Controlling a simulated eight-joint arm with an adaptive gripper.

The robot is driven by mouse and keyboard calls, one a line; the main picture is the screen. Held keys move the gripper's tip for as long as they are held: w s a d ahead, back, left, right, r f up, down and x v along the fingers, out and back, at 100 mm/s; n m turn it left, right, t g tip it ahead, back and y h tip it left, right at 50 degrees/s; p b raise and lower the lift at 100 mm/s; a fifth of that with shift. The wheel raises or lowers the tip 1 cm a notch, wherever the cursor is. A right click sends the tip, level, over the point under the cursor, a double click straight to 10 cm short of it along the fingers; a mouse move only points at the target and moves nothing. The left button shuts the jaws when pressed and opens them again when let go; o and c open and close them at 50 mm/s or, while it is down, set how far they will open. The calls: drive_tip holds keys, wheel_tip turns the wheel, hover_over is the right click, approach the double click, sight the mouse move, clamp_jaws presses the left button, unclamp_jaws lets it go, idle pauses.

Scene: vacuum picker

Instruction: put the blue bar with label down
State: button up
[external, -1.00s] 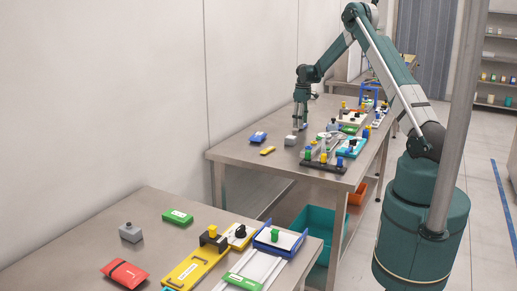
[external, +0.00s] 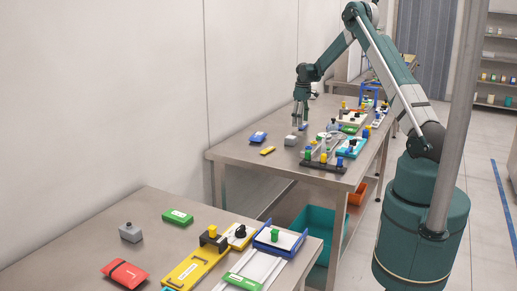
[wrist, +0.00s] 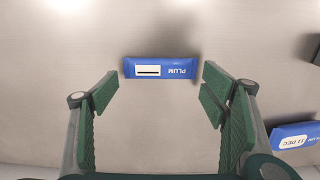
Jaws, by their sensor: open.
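The blue bar (wrist: 160,68) lies on the bare steel table, ahead of my open fingers in the wrist view. Its white label patch and the word PLUM, upside down in the picture, face up toward the camera. In the external view only a little of the bar (external: 304,126) shows below my fingers. My gripper (wrist: 158,108) is open and empty, with a finger to either side in the wrist view. In the external view my gripper (external: 301,121) is just above the far table. The bar appears clear of both fingers.
A second blue packet (wrist: 294,135), marked 11 DEC, lies at the right of the wrist view. In the external view, a grey block (external: 291,140), a yellow bar (external: 267,151) and a dark rack (external: 325,165) stand nearby. Bare table surrounds the bar.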

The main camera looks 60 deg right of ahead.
wheel_tip(320, 180, up, 11)
drive_tip(key=shift+r, duration=0.15)
idle(0.4)
idle(0.5)
